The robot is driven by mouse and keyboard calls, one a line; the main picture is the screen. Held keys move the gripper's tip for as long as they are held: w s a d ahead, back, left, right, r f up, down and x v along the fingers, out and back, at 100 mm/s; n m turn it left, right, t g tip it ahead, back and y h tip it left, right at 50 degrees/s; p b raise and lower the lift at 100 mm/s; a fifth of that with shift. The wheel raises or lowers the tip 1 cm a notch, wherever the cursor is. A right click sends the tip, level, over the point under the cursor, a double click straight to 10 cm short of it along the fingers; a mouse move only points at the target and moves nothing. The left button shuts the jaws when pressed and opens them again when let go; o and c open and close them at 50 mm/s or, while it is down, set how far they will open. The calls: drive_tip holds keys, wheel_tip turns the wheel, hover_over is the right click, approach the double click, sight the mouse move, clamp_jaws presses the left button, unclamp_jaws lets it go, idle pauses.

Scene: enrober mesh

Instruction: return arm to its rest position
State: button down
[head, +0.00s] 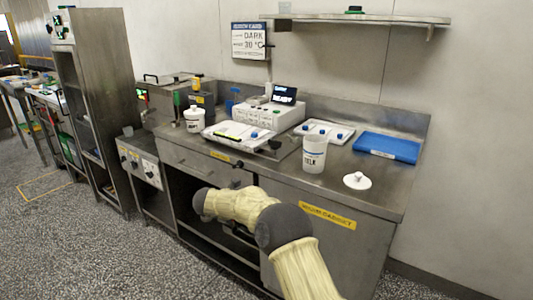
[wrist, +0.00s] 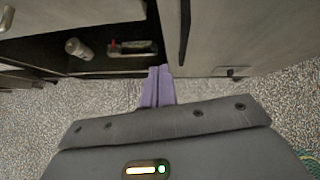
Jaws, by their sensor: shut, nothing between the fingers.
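My gripper (wrist: 158,72) shows in the wrist view as two purple fingers pressed together, with nothing between them. It points toward the lower front of the steel counter, near the open shelf space and a closed cabinet door (wrist: 225,35). In the head view my arm, in a pale cover with dark joints, reaches in front of the counter. The gripper itself is hidden there behind the arm. I cannot tell whether it touches the counter front.
A canister (wrist: 78,48) and a dark tray-like item (wrist: 133,48) are in the open shelf. Speckled floor (head: 80,255) is clear at left.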

drive_tip(key=w+d+r+n+t+y, duration=0.15)
drive_tip(key=d+r+n+t, duration=0.3)
drive_tip(key=r+n, duration=0.55)
drive_tip(key=s+d+n+g+y, duration=0.1)
drive_tip(key=s+d+n+y, duration=0.35)
drive_tip(key=n, duration=0.65)
drive_tip(key=s+d+f+n+g+h, duration=0.1)
drive_tip(key=s+d+f+n+g, duration=0.2)
drive_tip(key=s+d+n, duration=0.65)
drive_tip(key=s+d+f+n+g+h, duration=0.1)
drive_tip(key=s+d+f+n+g, duration=0.2)
drive_tip(key=s, duration=1.1)
drive_tip(key=s+d+f+n+g, duration=0.25)
drive_tip(key=s+d+n, duration=0.45)
drive_tip(key=s, duration=0.4)
wheel_tip(320, 180, up, 28)
drive_tip(key=d+g+p, duration=0.1)
drive_tip(key=p, duration=2.6)
drive_tip(key=shift+d, duration=0.15)
drive_tip(key=shift+m, duration=0.25)
